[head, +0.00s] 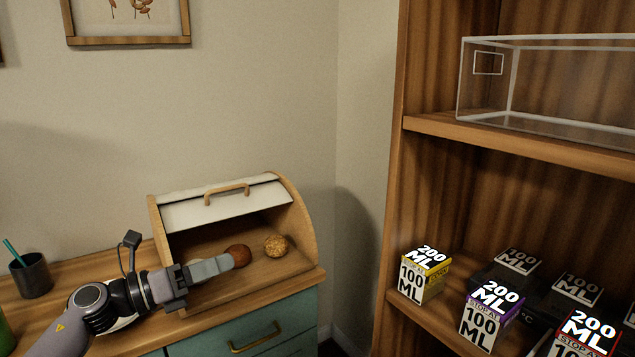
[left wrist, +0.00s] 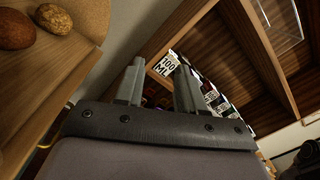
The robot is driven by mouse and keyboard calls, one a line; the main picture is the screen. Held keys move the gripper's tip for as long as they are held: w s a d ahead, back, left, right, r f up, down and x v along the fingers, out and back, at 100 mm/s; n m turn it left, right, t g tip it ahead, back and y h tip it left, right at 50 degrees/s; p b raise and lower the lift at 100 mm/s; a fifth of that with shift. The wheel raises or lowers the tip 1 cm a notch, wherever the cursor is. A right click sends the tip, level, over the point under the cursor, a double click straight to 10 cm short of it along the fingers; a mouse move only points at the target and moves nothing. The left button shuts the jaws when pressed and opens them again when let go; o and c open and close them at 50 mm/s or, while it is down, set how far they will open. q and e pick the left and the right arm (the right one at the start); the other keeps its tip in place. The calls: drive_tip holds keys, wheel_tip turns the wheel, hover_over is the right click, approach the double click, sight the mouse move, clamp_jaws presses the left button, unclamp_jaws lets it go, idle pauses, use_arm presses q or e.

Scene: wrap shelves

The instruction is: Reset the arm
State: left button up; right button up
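My left gripper (head: 222,264) is in front of the bread box (head: 300,215), its fingers pointing right. In the left wrist view its two fingers (left wrist: 161,78) stand apart with nothing between them. A reddish-brown roll (head: 238,254) lies in the bread box, just behind the fingertips in the head view. A seeded golden roll (head: 276,245) lies to its right. In the left wrist view both rolls are off to the left, clear of the fingers: the brown one (left wrist: 14,30) and the seeded one (left wrist: 54,18). My right gripper is not in view.
The bread box has its white lid raised and stands on a wooden-topped teal cabinet (head: 275,322). A dark cup (head: 33,276) stands at the left. On the right, a wooden shelf (head: 545,150) holds a clear case (head: 560,120) above several 100/200 ML boxes (head: 425,275).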

use_arm(q)
drive_tip(key=s+a+f+m+y+p, duration=0.1)
drive_tip(key=s+f+m+y, duration=1.2)
drive_tip(key=s+f+m, duration=1.6)
drive_tip(key=a+f+m, duration=0.1)
drive_tip(key=m, duration=0.3)
drive_tip(key=shift+s+a+f, duration=0.25)
drive_tip(key=shift+f, duration=0.1)
